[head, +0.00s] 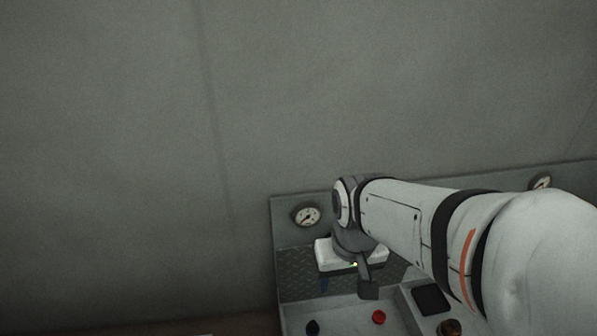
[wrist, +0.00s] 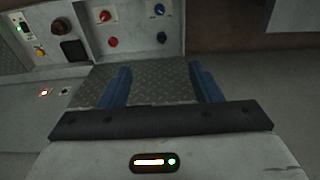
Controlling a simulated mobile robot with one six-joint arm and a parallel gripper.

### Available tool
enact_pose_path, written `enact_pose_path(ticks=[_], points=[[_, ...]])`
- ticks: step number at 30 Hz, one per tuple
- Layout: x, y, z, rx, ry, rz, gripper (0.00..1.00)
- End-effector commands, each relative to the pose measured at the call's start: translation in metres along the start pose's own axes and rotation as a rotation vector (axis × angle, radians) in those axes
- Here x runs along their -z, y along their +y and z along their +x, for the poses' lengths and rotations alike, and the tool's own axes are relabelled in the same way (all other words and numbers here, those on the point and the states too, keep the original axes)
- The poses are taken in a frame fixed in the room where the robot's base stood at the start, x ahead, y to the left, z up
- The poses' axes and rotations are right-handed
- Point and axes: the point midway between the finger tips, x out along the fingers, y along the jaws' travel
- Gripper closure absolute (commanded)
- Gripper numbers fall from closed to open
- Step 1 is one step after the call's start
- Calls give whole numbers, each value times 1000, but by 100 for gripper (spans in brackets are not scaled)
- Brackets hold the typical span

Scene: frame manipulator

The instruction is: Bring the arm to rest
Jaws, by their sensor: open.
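My gripper (wrist: 158,88) shows in the wrist view with its two blue fingers spread wide apart and nothing between them. In the head view my arm reaches in from the right, and its wrist end is over the left part of a grey control console (head: 290,233). The gripper points down there, and its fingers are mostly hidden behind the wrist. In the wrist view the fingers are over a diamond-plate metal panel (wrist: 150,75) of the console. I cannot tell how high they are above it.
A round gauge (head: 307,216) sits on the console's back panel, with another gauge (head: 541,182) at the right. A red button (head: 378,317) and a dark blue knob (head: 313,327) are on the front. A bare grey wall (head: 120,140) stands behind; the space at left is free.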

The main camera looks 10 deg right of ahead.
Motion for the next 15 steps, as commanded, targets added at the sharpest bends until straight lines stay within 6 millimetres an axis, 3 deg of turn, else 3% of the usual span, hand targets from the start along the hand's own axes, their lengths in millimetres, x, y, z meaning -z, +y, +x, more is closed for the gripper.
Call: enact_pose_path(ticks=[5, 15], points=[[1, 2, -38, 0, -7, 19, 42], [10, 2, -145, -1, 28, 24, 42]])
